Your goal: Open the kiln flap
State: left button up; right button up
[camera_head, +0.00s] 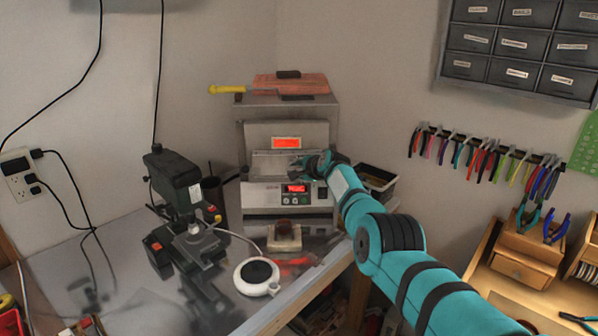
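The kiln (330,130) is a grey metal box at the back of the metal table. Its front has a pale upper panel with a glowing orange rectangle (286,143). Below that is a light metal flap area (262,166), and then a control panel with a red display (295,188). I cannot tell how far the flap stands open. My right gripper (303,166) is at the right part of the kiln front, fingers pointing left, close to the flap area. Its fingertips are small and partly merge with the kiln, so contact and opening are unclear. My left gripper is out of view.
A yellow-handled tool (228,89) and a reddish block (300,84) lie on the kiln. A black bench device (175,180) stands left. A round white-rimmed device (257,276) and a small pale block (284,238) are in front. A black bin (378,182) stands right of the kiln.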

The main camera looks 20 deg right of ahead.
jog(key=shift+r, duration=0.15)
jog(key=shift+r, duration=0.1)
jog(key=v, duration=0.2)
jog(key=shift+s, duration=0.4)
jog(key=v, duration=0.9)
jog(key=shift+s, duration=0.1)
dwell(0.3)
